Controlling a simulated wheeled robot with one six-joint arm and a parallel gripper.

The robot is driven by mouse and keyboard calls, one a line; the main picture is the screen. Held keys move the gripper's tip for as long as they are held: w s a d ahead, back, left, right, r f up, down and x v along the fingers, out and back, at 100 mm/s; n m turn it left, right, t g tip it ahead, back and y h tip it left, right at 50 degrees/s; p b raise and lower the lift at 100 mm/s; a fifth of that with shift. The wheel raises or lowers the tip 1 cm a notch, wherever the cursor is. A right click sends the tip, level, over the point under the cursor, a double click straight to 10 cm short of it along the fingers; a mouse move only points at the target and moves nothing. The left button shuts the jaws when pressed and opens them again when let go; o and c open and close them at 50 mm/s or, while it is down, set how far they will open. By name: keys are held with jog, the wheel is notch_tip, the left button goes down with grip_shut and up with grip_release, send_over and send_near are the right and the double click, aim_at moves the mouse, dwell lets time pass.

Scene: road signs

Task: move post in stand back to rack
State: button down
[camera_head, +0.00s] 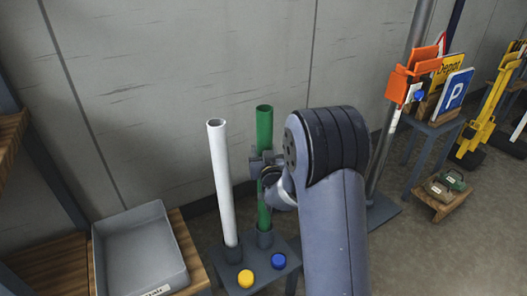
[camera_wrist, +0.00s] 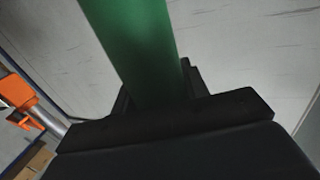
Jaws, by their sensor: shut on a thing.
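The green post (camera_head: 264,130) is upright at the middle left, with my gripper (camera_head: 262,163) shut on it a little above its mid-height. Its lower end meets a dark socket (camera_head: 265,239) on a grey rack (camera_head: 243,286); I cannot tell how deep it sits. In the wrist view the green post (camera_wrist: 138,45) runs up between the jaws (camera_wrist: 155,95). My arm hides part of the post's right side. At the right, a tall grey pole on a flat base (camera_head: 383,211) may be the stand.
A white post (camera_head: 222,185) stands close left of the green one. Yellow (camera_head: 246,278) and blue (camera_head: 278,261) round pieces lie in front. A grey bin (camera_head: 142,252) is at left. Orange clamp (camera_head: 405,82) and signs are at right. A wall is close behind.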

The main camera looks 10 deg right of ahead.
jog(key=shift+f+b, duration=0.1)
jog(key=shift+b, duration=0.25)
jog(key=c, duration=1.2)
grip_release()
jog(key=o, duration=0.5)
jog(key=shift+f, duration=0.15)
jog(key=s, duration=1)
jog(key=shift+s, duration=0.4)
jog(key=shift+w, duration=0.1)
jog(key=w, duration=1)
jog(key=shift+w+r+p, duration=0.25)
jog(key=shift+w+p, duration=0.05)
